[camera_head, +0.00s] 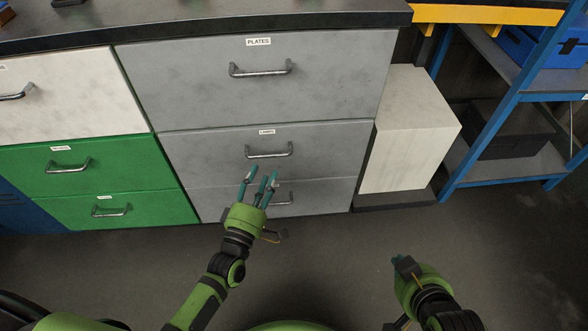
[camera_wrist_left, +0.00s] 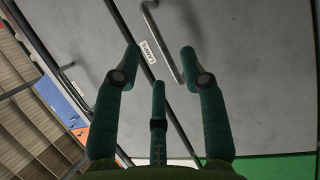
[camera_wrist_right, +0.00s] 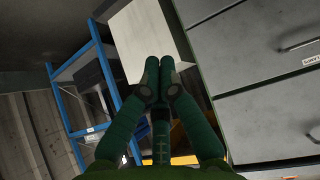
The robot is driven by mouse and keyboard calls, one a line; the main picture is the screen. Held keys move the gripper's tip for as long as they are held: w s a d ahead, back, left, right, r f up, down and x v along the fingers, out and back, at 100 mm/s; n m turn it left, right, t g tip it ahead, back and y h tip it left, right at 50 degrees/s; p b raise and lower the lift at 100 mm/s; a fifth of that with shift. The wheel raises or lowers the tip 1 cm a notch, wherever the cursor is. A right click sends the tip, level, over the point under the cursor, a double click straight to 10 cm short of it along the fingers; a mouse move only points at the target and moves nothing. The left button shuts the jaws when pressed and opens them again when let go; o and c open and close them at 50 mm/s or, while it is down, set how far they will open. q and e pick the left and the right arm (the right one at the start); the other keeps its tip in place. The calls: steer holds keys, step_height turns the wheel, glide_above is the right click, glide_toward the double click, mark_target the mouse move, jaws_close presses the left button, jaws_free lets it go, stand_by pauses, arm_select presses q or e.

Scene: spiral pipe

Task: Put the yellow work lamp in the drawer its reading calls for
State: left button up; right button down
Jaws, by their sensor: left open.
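No yellow work lamp shows in any view. A grey drawer labelled what looks like LAMPS (camera_head: 330,150) is closed, with its bar handle (camera_head: 269,154) across the front. Above it is a closed grey drawer labelled PLATES (camera_head: 330,85). Below is another closed grey drawer (camera_head: 325,195), its label hidden. My left gripper (camera_head: 259,178) is open and empty in front of the drawers, just below the LAMPS handle. In the left wrist view the handle (camera_wrist_left: 162,45) lies between its spread fingers, apart from them. My right gripper (camera_wrist_right: 158,64) is shut and empty, low at the right.
Closed green drawers (camera_head: 100,165) and a closed white drawer (camera_head: 75,90) are at the left. A pale block-shaped cabinet (camera_head: 408,135) stands right of the grey drawers. A blue shelf unit (camera_head: 490,130) is further right. The dark worktop (camera_head: 200,27) runs above; floor in front is clear.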

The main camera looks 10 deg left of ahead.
mark_target(272, 156)
arm_select(q)
steer(key=w, duration=0.2)
steer(key=w+r, duration=0.1)
steer(key=w, duration=0.1)
steer(key=w+b, duration=0.1)
steer(key=w, duration=0.1)
steer(key=shift+w+d+r, duration=0.1)
steer(key=shift+d+r, duration=0.1)
steer(key=shift+d, duration=0.2)
steer(key=shift+w+d+r, duration=0.1)
steer(key=shift+w, duration=0.3)
arm_select(e)
steer(key=w+a+r+t+y, duration=0.1)
steer(key=w+a+r+t, duration=0.2)
steer(key=r, duration=0.4)
steer(key=shift+w+n+t+y, duration=0.3)
steer(key=shift+w+t+y, duration=0.1)
steer(key=shift+w+t, duration=0.45)
steer(key=shift+r, duration=0.1)
arm_select(q)
jaws_close()
